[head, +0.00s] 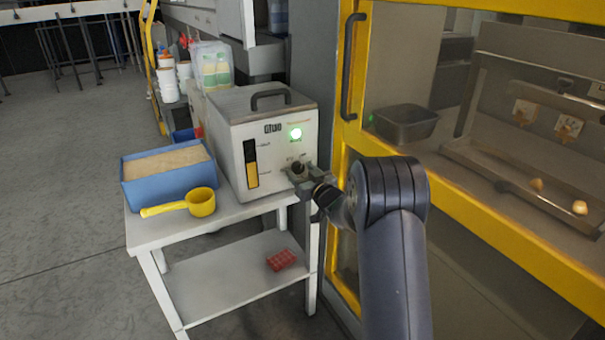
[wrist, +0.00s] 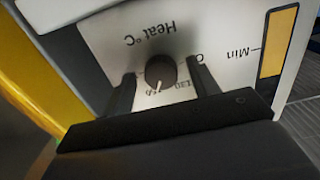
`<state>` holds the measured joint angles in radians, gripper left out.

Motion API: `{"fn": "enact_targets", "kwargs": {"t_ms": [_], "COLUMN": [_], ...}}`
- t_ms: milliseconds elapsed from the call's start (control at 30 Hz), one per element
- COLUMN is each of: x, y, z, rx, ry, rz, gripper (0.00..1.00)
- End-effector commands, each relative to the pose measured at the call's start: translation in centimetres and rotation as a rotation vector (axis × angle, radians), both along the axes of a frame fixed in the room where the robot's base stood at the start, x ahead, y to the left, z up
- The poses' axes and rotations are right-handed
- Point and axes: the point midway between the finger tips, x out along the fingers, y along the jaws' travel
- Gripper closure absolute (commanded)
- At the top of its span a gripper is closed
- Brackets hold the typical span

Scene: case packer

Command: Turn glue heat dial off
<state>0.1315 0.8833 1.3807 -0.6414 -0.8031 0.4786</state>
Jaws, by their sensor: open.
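The glue unit (head: 240,125) is a pale metal box with a top handle, standing on a white table. The dark round heat dial (wrist: 160,71) is on the front panel, under the label "Heat °C", which appears upside down in the wrist view. The dial has a pale pointer mark toward the bottom of the wrist picture. My gripper (wrist: 160,95) is open, with one finger on each side of the dial. Small gaps seem to show between fingers and dial. In the head view my gripper (head: 300,180) is at the box's lower right front.
A blue bin (head: 128,187) of tan pellets and a yellow scoop (head: 201,202) sit on the table (head: 245,208) left of the unit. A yellow-framed machine (head: 348,130) stands close on the right.

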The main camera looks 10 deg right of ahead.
Motion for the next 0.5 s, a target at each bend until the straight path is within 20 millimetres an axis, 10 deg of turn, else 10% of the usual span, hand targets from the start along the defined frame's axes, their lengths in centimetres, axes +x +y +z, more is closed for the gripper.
{"fn": "enact_targets", "kwargs": {"t_ms": [500], "x": [-0.01], "y": [0.01], "z": [0.01], "rx": [0.0], "ry": [0.0], "rz": [0.0], "gripper": [0.69]}}
